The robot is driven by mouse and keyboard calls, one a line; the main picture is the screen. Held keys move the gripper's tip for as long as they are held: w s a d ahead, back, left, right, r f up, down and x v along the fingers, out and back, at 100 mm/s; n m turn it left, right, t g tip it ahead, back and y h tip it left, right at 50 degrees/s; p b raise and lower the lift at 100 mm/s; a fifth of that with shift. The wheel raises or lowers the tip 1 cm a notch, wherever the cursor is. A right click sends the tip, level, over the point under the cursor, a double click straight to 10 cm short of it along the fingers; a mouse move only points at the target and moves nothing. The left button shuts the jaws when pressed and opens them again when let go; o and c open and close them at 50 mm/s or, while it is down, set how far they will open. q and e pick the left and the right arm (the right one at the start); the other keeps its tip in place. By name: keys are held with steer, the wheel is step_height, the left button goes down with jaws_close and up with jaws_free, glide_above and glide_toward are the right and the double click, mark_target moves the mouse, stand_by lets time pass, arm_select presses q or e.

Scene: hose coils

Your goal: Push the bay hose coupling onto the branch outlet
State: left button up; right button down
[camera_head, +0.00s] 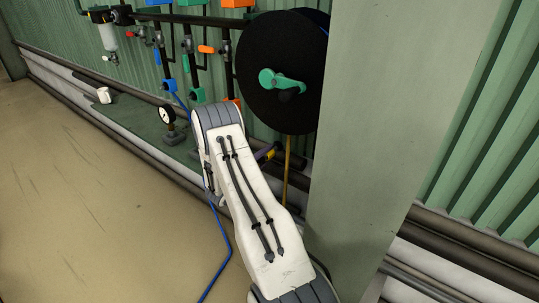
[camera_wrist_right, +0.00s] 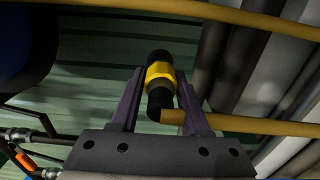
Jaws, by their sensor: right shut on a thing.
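My right gripper (camera_wrist_right: 160,88) is shut on the hose coupling (camera_wrist_right: 160,75), a black piece with a yellow band, between its purple fingers. A yellow hose (camera_wrist_right: 250,124) runs off to the right from the coupling's near end. In the head view my white right arm covers most of this gripper (camera_head: 266,154); only a little purple and yellow shows beside the arm, below the reel. Dark branch pipes with valves hang on the wall, with blue (camera_head: 169,86), green (camera_head: 197,95) and orange (camera_head: 233,102) pieces at their lower ends. I cannot tell which is the outlet. The coupling is apart from them.
A black reel (camera_head: 270,65) with a green crank hangs right of the pipes. A wide green-grey post (camera_head: 380,120) stands right of my arm. A gauge (camera_head: 167,115) stands low by the wall. A blue hose (camera_head: 222,240) lies on the floor. The left floor is clear.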

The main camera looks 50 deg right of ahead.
steer(key=shift+a, duration=0.45)
steer(key=a, duration=0.6)
steer(key=shift+s+a+b, duration=0.15)
steer(key=shift+s+b, duration=0.15)
steer(key=shift+b, duration=0.05)
steer(key=shift+w, duration=0.1)
steer(key=shift+w+a+r+b, duration=0.15)
steer(key=shift+w+r+b, duration=0.5)
steer(key=shift+w+r, duration=1.45)
steer(key=shift+w+a+r+b, duration=0.15)
steer(key=shift+w+r+b, duration=0.6)
steer(key=shift+w, duration=2.45)
steer(key=shift+w+a+r+b, duration=0.15)
steer(key=shift+w+r+b, duration=0.4)
steer(key=shift+w+r, duration=1.6)
steer(key=shift+w+a+r, duration=0.1)
steer(key=shift+w+r, duration=0.1)
steer(key=shift+w, duration=0.6)
steer(key=shift+w+d+r, duration=0.1)
steer(key=shift+w+r, duration=0.05)
steer(key=shift+w, duration=0.65)
steer(key=shift+w+a+r, duration=0.1)
steer(key=shift+w+r, duration=0.1)
steer(key=shift+w, duration=0.6)
